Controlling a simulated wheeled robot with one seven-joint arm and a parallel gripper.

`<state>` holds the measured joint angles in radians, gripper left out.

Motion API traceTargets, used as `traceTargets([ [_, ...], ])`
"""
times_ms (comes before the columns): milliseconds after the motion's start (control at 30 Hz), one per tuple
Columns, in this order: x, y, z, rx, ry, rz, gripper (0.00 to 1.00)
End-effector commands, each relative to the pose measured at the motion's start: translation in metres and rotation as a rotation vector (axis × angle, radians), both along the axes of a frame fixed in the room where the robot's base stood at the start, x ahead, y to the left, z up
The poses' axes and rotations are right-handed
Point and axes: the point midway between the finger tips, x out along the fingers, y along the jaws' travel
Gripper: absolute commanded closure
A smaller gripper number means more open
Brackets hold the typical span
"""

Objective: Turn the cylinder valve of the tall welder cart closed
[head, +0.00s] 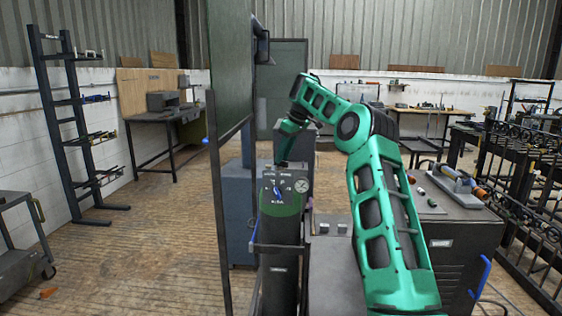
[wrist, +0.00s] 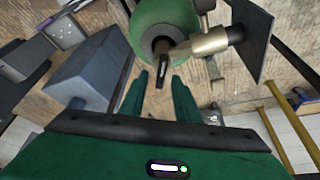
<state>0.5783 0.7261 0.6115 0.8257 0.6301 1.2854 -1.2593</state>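The tall cart holds a dark gas cylinder (head: 279,262) with a green shoulder, upright in the middle of the head view. A dark panel (head: 269,184) with a round gauge and a small blue part sits at its top. In the wrist view the cylinder's green top (wrist: 158,14) carries a brass valve body (wrist: 208,43) with a black lever (wrist: 162,73). My gripper (wrist: 160,76) is open, its two green fingers apart, with the lever's end showing between the fingertips. I cannot tell whether they touch it. In the head view my gripper (head: 282,161) points down just above the panel.
A tall green screen (head: 230,70) stands close on the left of the cylinder. A grey cabinet (head: 460,245) with loose parts on top stands at right. Dark racks (head: 520,150) fill the far right. Open wooden floor (head: 140,250) lies at left.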

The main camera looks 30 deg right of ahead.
Motion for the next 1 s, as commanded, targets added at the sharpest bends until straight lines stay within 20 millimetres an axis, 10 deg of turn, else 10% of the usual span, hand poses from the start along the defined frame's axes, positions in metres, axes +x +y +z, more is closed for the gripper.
traceTargets([
  [467, 0.0054, 0.0031, -0.0146, -0.001, 0.000, 0.000, 0.71],
  [633, 0.0054, 0.0031, -0.0145, -0.001, 0.000, 0.000, 1.00],
  [1000, 0.0052, 0.0029, -0.0136, -0.002, -0.002, -0.030, 1.00],
])
